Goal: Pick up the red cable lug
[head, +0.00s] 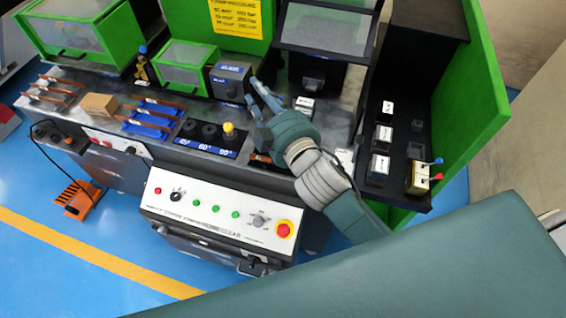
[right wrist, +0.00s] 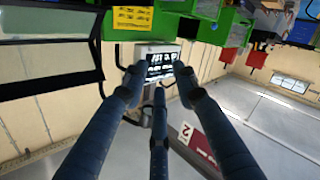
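I cannot make out a red cable lug for certain in either view. My right gripper (head: 256,93) is over the middle of the machine's worktop, beside the dark grey block (head: 230,80), with its blue fingers spread apart. In the right wrist view the fingers of the right gripper (right wrist: 158,76) are apart with nothing between them. My forearm and hand hide part of the worktop, including much of a copper-coloured piece (head: 259,158) near the hand. My left gripper is in neither view.
The worktop holds blue trays with copper bars (head: 150,122), a cardboard-coloured box (head: 98,105) and black round dies (head: 208,131). A control panel (head: 220,212) is at the front.

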